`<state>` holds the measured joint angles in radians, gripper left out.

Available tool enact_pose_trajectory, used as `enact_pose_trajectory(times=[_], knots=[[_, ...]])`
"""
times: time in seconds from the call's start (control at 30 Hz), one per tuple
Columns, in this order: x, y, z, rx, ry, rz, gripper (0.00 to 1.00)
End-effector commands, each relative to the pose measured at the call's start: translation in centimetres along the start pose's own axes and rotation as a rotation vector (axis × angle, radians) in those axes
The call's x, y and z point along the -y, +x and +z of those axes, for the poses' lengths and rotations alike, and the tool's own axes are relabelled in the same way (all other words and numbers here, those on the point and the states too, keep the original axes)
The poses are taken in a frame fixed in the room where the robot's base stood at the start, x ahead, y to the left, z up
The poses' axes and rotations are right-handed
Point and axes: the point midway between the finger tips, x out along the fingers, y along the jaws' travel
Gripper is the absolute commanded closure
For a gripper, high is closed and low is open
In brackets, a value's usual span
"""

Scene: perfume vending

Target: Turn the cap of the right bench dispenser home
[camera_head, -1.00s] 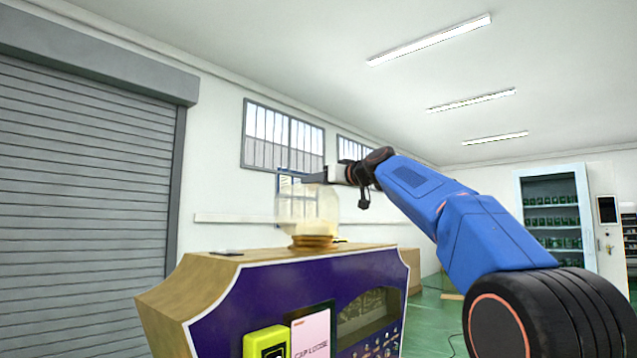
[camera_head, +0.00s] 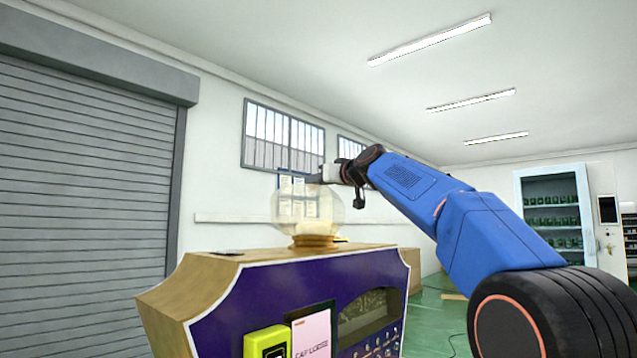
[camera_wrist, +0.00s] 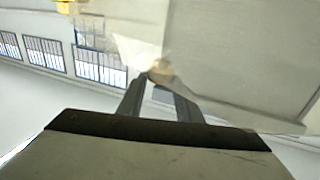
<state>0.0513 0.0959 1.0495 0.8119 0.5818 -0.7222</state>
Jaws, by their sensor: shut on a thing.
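The dispenser is a purple cabinet (camera_head: 270,292) with a wooden top. A clear glass globe (camera_head: 310,212) stands on it over a gold ring (camera_head: 313,242). My gripper (camera_head: 313,179) reaches in from the right at the top of the globe. In the wrist view, my gripper (camera_wrist: 160,88) is shut on a small round tan cap (camera_wrist: 161,72) between its two fingertips. The cap is too small and covered to make out in the head view. How far it is turned cannot be seen.
A pink card (camera_head: 311,333) reading "CAP LOOSE" and a yellow box (camera_head: 266,342) are on the cabinet front. A grey roller shutter (camera_head: 80,200) is at left. A glass-fronted cabinet (camera_head: 553,215) stands far right.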

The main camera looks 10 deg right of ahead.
Motion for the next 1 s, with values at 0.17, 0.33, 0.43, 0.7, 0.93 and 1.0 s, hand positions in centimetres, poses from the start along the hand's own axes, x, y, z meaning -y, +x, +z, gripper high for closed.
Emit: enact_pose_trajectory(times=[0.17, 0.33, 0.43, 0.7, 0.93, 1.0], knots=[[0.22, -0.03, -0.01, 0.0, -0.001, 0.061, 1.0], [0.24, -0.06, -0.04, 0.0, -0.001, 0.118, 1.0], [0.24, -0.04, -0.04, -0.001, -0.002, 0.152, 1.0], [0.24, 0.01, 0.04, 0.001, -0.002, 0.24, 1.0], [0.3, 0.04, 0.06, 0.002, -0.003, 0.314, 1.0], [0.34, 0.05, 0.06, 0.002, -0.001, 0.337, 1.0]])
